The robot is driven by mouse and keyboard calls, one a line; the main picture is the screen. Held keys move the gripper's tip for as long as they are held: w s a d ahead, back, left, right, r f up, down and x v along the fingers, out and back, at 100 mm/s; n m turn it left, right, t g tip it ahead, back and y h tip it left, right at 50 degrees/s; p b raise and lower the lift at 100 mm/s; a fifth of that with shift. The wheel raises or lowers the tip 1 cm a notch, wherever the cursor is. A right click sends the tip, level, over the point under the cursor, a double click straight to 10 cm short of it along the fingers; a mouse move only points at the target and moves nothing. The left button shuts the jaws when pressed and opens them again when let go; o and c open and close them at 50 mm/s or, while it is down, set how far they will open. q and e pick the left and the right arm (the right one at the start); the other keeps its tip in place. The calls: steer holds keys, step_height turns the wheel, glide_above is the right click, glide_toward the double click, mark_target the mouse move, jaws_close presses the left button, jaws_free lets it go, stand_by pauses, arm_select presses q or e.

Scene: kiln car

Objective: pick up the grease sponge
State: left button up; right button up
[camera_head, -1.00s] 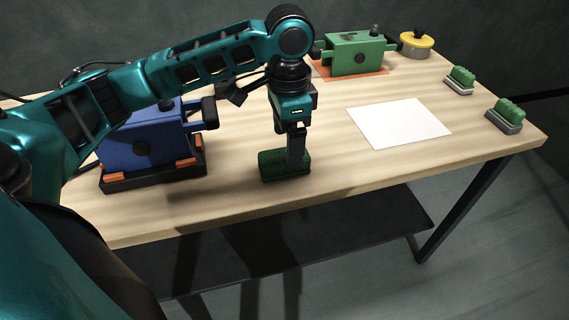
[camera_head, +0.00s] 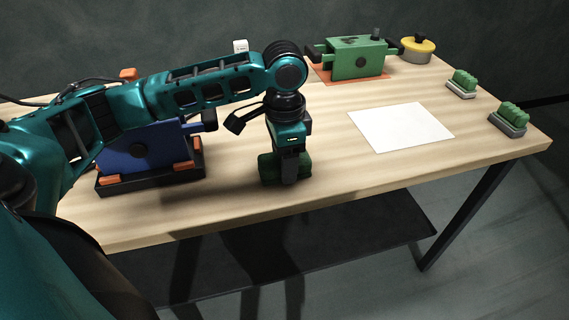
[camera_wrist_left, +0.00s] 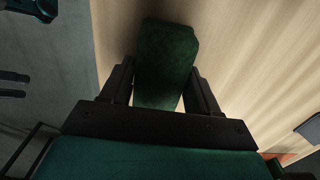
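The grease sponge is a dark green block (camera_head: 271,168) on the wooden table near its front edge. My left gripper (camera_head: 288,178) points down over it, and its fingers hide part of the sponge. In the left wrist view the sponge (camera_wrist_left: 166,55) lies between the two fingers of the left gripper (camera_wrist_left: 163,75), one finger along each side. The fingers are apart, with a narrow light gap beside the sponge near the right finger, so the gripper looks open. My right gripper is not in view.
A blue machine (camera_head: 140,150) on a dark base stands left of the sponge, partly behind my arm. A white sheet (camera_head: 401,127) lies to the right. A green machine (camera_head: 357,60), a yellow-topped pot (camera_head: 417,48) and two green-topped grey pieces (camera_head: 462,84) (camera_head: 509,118) stand farther off. The table (camera_head: 340,170) is bare around the sponge.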

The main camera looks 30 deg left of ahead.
arm_select(q)
steer(key=c, duration=0.6)
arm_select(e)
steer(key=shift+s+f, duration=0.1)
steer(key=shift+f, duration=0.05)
arm_select(q)
steer(key=shift+o, duration=0.2)
steer(key=shift+r, duration=0.1)
step_height(320, 180, up, 20)
steer(key=p, duration=0.6)
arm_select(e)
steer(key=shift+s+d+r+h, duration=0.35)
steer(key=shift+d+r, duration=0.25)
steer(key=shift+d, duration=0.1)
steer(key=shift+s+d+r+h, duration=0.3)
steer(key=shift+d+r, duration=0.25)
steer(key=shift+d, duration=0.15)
